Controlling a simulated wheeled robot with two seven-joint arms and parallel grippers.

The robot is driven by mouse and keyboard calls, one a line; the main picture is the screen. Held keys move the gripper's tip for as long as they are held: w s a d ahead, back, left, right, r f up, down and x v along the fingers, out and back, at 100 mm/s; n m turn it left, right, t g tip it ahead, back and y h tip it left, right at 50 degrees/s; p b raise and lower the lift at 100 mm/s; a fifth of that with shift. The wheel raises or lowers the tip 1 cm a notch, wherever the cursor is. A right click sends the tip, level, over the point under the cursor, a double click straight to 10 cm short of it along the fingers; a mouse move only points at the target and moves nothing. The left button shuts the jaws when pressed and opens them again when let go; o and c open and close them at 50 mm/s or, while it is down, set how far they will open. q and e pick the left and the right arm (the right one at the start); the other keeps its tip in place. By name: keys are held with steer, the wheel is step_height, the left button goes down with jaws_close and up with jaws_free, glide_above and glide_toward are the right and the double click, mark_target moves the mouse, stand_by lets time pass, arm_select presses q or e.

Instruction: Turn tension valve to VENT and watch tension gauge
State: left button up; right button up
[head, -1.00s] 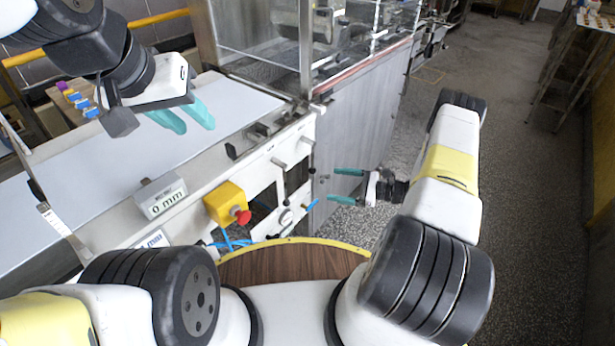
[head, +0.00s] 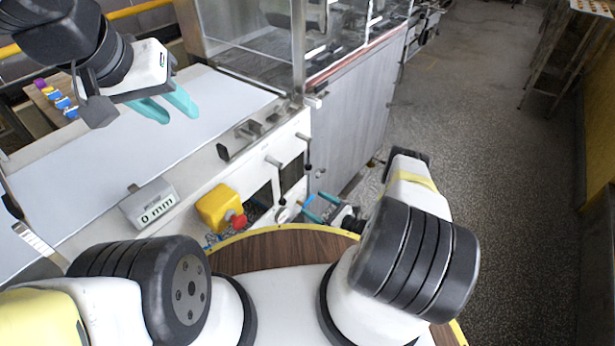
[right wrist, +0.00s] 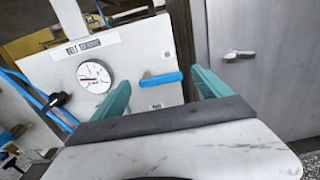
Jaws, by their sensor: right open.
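The tension valve's blue lever handle (right wrist: 160,78) lies roughly level on the white panel in the right wrist view; the small label below it is too small to read. The round white tension gauge (right wrist: 95,76) is left of it, under a BELT label; its needle shows, but I cannot read the value. My right gripper (right wrist: 162,86) is open, with the handle appearing between its teal fingers; whether they touch it I cannot tell. In the head view, my right gripper (head: 319,207) is by the panel near the gauge (head: 284,214). My left gripper (head: 168,105) is open and empty above the belt.
A yellow box with a red stop button (head: 237,220) sits left of the gauge. A display (head: 150,205) reads 0 mm. Blue hoses hang left of the gauge. Open floor lies right.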

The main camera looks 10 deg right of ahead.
steer(key=shift+w+a, duration=0.45)
steer(key=shift+a, duration=0.05)
steer(key=c, duration=1.4)
steer(key=shift+o, duration=0.2)
